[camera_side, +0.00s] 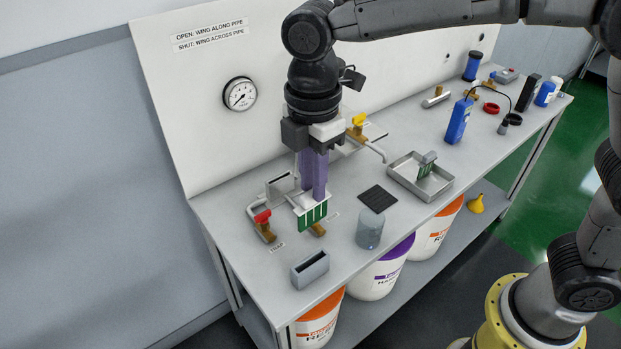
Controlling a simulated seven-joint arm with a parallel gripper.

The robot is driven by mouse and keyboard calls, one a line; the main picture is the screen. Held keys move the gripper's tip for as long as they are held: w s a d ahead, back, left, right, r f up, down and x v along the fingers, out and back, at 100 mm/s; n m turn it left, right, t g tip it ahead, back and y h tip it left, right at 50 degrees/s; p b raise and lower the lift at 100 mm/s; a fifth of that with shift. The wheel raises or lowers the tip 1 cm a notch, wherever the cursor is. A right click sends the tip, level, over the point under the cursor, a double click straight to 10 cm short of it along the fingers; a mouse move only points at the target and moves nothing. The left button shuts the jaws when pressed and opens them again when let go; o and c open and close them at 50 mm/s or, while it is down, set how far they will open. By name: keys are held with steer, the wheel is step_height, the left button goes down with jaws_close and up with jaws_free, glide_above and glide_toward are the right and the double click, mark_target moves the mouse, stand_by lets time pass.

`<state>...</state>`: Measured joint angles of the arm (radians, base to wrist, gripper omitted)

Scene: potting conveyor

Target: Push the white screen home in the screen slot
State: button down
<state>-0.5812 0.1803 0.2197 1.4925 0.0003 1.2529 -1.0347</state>
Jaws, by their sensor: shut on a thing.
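My gripper (315,190), with purple fingers, points down over the left part of the bench. It is shut on the white screen (301,203), which has a pale top and a green, light-striped panel below. The screen hangs roughly upright; I cannot tell whether its lower edge touches anything. A grey block with a dark slot (310,270) stands apart from it at the front left edge of the bench. A second grey slotted block (279,187) stands behind and left of the screen, partly hidden by the fingers. I cannot tell which is the screen slot.
A red-handled valve (263,217) and a yellow-handled valve (357,124) flank my gripper. A clear beaker (369,232) and a dark mat (378,198) are to the right. A metal tray (441,187) holds a grey-topped green screen (426,169).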

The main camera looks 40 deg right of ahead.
steer(key=w+r+n, duration=0.1)
steer(key=w+r, duration=0.3)
steer(key=w, duration=0.9)
steer(key=w+d+f, duration=0.3)
steer(key=w+d, duration=0.1)
steer(key=w, duration=0.3)
steer(key=w+d+f, duration=0.2)
steer(key=f, duration=0.3)
steer(key=w+d+f+m, duration=0.1)
steer(key=d+f, duration=0.1)
steer(key=f, duration=0.4)
steer(key=shift+w+d+m, duration=0.15)
steer(key=shift+w+m, duration=0.15)
steer(key=shift+w, duration=0.1)
step_height(320, 180, down, 6)
stand_by(3.0)
steer(key=c, duration=0.7)
jaws_free()
steer(key=shift+f, duration=0.1)
